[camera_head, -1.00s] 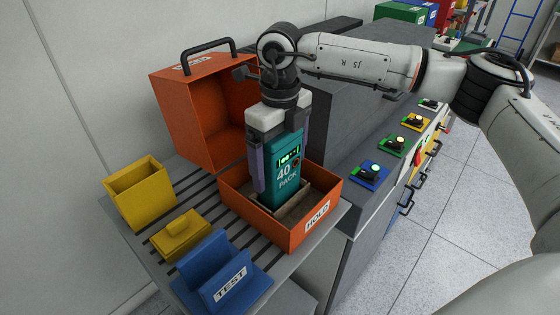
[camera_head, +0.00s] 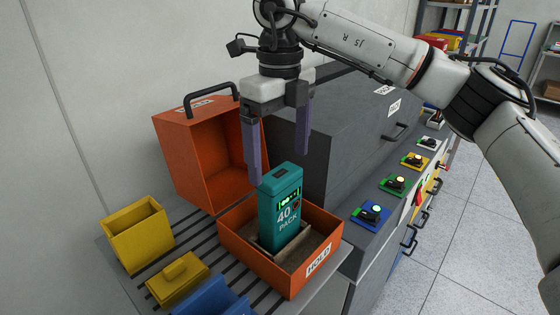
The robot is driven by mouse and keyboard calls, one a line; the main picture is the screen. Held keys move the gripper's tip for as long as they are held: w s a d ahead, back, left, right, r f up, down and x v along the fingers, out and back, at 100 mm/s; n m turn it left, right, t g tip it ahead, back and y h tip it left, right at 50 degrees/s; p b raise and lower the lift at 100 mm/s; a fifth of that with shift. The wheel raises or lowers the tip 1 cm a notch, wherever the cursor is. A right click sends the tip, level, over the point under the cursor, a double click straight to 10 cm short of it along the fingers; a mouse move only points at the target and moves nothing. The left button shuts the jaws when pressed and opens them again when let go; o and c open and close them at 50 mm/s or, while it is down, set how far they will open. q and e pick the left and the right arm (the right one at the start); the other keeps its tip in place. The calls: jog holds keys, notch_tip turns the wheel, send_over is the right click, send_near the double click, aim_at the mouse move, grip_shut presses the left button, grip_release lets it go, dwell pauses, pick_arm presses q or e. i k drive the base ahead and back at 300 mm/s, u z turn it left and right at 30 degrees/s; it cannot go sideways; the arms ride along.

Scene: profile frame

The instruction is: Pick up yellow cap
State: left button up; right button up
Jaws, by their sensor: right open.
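The yellow cap (camera_head: 178,279) is a flat block with a raised grip on top. It lies on the slatted shelf (camera_head: 197,240) at the lower left, in front of the open yellow box (camera_head: 138,233). My right gripper (camera_head: 280,168) is open and empty, pointing down above the teal pack (camera_head: 281,207) marked "40 PACK". The gripper is up and to the right of the cap, well apart from it. The pack stands upright in the orange "HOLD" box (camera_head: 319,263). My left gripper is not in view.
An orange lid with a black handle (camera_head: 187,150) stands open behind the box. A blue "TEST" holder (camera_head: 213,299) is beside the cap, cut off by the frame's bottom.

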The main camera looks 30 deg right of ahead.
aim_at(180, 276)
jog(key=k, duration=1)
